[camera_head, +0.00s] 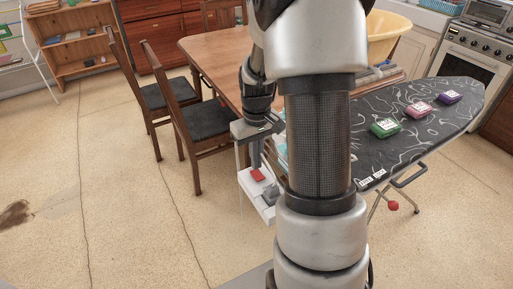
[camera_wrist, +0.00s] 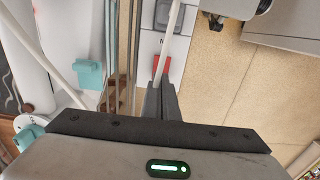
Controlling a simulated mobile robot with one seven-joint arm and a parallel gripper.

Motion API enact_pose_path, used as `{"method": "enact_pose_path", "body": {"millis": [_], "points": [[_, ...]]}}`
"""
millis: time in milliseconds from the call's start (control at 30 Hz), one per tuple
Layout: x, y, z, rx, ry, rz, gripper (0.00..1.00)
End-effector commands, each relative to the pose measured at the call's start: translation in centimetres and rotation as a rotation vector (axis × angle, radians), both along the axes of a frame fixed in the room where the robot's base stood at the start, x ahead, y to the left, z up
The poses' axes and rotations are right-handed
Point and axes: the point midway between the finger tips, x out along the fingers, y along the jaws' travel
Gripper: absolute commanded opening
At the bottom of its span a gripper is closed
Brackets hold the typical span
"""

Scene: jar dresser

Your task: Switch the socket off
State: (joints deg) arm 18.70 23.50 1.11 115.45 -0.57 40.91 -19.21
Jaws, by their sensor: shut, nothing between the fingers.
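The socket is a white block (camera_head: 247,185) with a red switch (camera_head: 258,175), in the head view just left of my arm. It also shows at the top middle of the wrist view as a white plate (camera_wrist: 151,45) with the red switch (camera_wrist: 163,66). My gripper (camera_head: 256,166) is shut and empty, its fingertips (camera_wrist: 161,84) right at the red switch. I cannot tell whether they touch it. The fingers hide part of the switch, and its tilt is too small to read. A pale cord (camera_wrist: 172,38) crosses over the plate.
An ironing board (camera_head: 440,105) with a green box (camera_head: 385,128), a pink box (camera_head: 418,110) and a purple box (camera_head: 449,97) stands right of my arm. A wooden table (camera_head: 215,47) and dark chairs (camera_head: 207,121) stand behind and left.

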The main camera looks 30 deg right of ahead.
Motion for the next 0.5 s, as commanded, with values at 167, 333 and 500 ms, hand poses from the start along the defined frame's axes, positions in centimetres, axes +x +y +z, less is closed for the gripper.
{"method": "enact_pose_path", "body": {"millis": [167, 333, 500], "points": [[0.0, 0.0, -1.8, 0.001, 0.001, 0.000, 0.00], [0.0, 0.0, -2.1, 0.000, 0.001, 0.000, 0.00], [0.0, 0.0, -2.1, 0.000, 0.000, 0.000, 0.00]]}}
